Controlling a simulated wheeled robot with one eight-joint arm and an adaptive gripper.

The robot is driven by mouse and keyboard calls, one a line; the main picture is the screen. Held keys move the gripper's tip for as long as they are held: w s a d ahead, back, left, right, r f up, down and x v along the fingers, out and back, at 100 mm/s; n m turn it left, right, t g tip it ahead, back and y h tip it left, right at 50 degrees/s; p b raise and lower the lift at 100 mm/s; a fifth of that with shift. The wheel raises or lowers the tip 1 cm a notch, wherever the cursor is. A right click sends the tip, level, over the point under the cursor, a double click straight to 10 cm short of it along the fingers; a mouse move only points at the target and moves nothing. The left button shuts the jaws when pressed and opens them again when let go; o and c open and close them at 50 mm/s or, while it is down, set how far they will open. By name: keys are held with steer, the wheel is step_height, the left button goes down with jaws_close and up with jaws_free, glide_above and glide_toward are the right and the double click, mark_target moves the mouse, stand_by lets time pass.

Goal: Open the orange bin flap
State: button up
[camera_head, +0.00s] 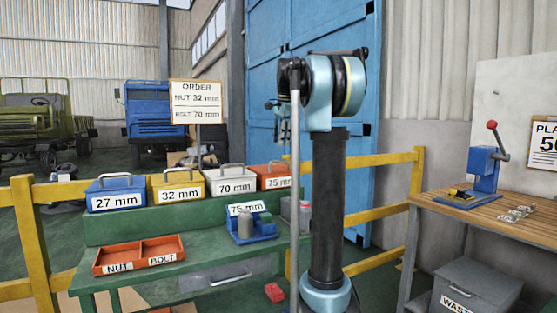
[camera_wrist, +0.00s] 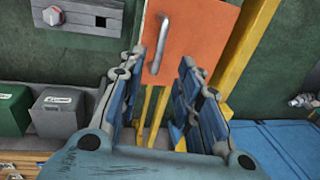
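The orange bin (camera_head: 272,169), labelled 75 mm, stands at the right end of the row of bins in the head view. Its top has a grey handle and looks closed; my arm stands just right of it. In the wrist view an orange panel (camera_wrist: 188,22) with a bent grey handle (camera_wrist: 158,45) lies beyond my gripper (camera_wrist: 168,72). I cannot tell whether this panel is the bin's flap. My gripper's two fingers are apart, with nothing between them. The fingertips are not clear in the head view.
Blue (camera_head: 116,185), yellow (camera_head: 178,182) and white (camera_head: 231,176) bins stand left of the orange bin. An orange nut and bolt tray (camera_head: 139,255) lies on the green bench. A yellow rail (camera_head: 386,158) runs behind. A wooden table (camera_head: 530,222) with a press is at right.

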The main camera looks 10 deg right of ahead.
mark_target(280, 161)
steer(key=f, duration=0.2)
steer(key=w+f, duration=0.1)
steer(key=f, duration=0.5)
steer(key=shift+w+a, duration=0.25)
jaws_close()
steer(key=shift+a, duration=0.15)
